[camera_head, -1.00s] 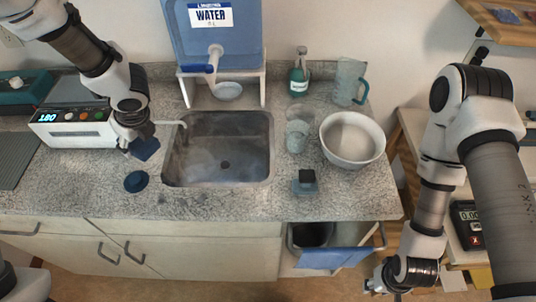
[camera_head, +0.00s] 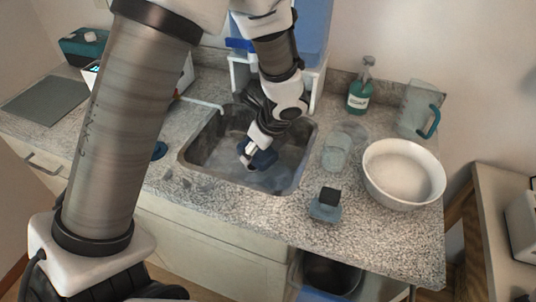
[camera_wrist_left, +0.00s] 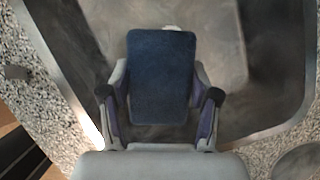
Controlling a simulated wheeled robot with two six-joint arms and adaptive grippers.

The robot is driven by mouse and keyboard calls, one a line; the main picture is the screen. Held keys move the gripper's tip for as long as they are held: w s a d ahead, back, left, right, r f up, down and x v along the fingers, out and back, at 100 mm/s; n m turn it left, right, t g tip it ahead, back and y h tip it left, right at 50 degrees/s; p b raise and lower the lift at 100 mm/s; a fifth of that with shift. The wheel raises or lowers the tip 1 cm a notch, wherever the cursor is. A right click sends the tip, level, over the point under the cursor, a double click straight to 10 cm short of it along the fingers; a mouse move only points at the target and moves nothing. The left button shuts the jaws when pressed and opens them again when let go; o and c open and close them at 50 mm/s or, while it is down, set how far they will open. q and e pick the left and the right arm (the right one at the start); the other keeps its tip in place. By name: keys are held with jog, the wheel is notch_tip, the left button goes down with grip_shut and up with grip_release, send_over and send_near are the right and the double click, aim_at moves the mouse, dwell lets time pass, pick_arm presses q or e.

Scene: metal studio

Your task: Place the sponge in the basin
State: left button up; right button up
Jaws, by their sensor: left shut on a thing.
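My left gripper (camera_head: 250,152) is shut on the dark blue sponge (camera_head: 265,158) and holds it inside the outline of the grey sink basin (camera_head: 208,150). In the left wrist view the rectangular sponge (camera_wrist_left: 162,78) sits upright between the two fingers (camera_wrist_left: 160,100), with the basin floor (camera_wrist_left: 215,30) behind it. I cannot tell whether the sponge touches the basin floor. My left forearm and wrist hide part of the basin's back. My right gripper is not in view.
Right of the basin stand clear glasses (camera_head: 337,152), a soap bottle (camera_head: 360,88), a pitcher (camera_head: 418,108) and a white bowl (camera_head: 403,174). A small dark-topped item (camera_head: 327,204) is near the front edge. A dark round item (camera_head: 159,150) lies left of the basin.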

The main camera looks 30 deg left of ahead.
aim_at(254, 174)
pick_arm(q)
notch_tip(254, 174, down, 7)
jog(key=shift+f+b, duration=0.2)
jog(key=shift+b, duration=0.8)
jog(key=w, duration=0.1)
jog(key=w+p, duration=0.1)
jog(key=w+a+p, duration=0.1)
jog(key=w, duration=0.1)
jog(key=shift+r, duration=0.35)
jog(key=shift+c, duration=0.3)
jog(key=w, duration=0.2)
jog(key=w+a+p, duration=0.1)
jog(key=shift+w+f, duration=0.35)
jog(key=shift+w, duration=0.05)
jog(key=shift+f, duration=0.35)
jog(key=o, duration=1)
jog(key=shift+f, duration=0.1)
